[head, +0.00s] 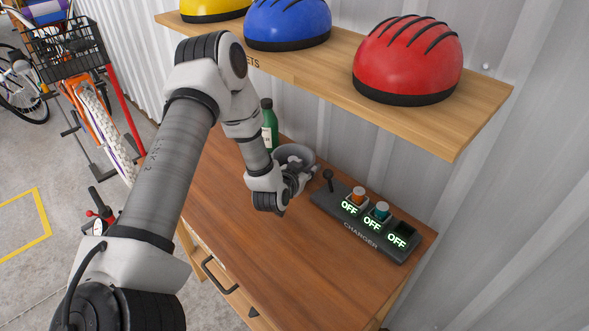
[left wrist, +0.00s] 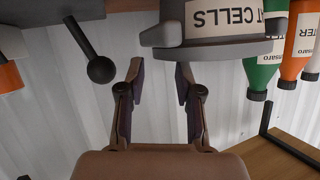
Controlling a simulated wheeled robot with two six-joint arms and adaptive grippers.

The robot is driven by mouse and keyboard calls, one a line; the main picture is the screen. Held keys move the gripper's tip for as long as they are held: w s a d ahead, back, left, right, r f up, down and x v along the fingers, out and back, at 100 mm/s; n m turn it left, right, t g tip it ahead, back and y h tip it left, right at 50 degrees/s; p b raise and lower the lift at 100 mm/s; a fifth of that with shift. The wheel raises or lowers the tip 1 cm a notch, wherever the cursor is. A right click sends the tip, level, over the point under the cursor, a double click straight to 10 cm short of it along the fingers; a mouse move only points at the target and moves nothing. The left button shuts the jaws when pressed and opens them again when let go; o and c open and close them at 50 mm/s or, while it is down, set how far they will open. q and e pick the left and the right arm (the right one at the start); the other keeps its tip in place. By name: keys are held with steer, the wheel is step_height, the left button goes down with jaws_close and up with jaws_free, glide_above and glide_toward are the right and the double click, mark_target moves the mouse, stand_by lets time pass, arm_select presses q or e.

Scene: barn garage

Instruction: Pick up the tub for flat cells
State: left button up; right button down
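The grey tub (head: 309,153) stands on the wooden bench beside the green bottle, partly hidden behind my left gripper (head: 308,178). In the left wrist view, which is upside down, the tub (left wrist: 205,52) has a wide grey rim and a white label; "AT CELLS" can be read. My left gripper (left wrist: 158,72) is open, with nothing between its fingers. The tub is off to the right of the fingers in that view, its rim close to the right fingertip; whether they touch I cannot tell. My right gripper is not in view.
A dark charger (head: 350,228) with a ball-topped lever (head: 328,176), orange and teal cells and several "OFF" signs lies right of the gripper. A green bottle (head: 269,128) stands behind. A shelf (head: 440,124) with helmets overhangs the bench (head: 270,245), whose front is clear.

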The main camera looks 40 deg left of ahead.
arm_select(q)
steer(key=p+x, duration=0.1)
steer(key=x, duration=0.2)
steer(key=shift+w+a+p, duration=0.25)
steer(key=shift+w+p, duration=0.05)
steer(key=shift+w+a+f, duration=0.1)
steer(key=shift+w+f, duration=0.1)
steer(key=shift+w, duration=0.1)
steer(key=shift+w+f, duration=0.2)
jaws_close()
steer(key=shift+r, duration=0.1)
steer(key=shift+r, duration=0.1)
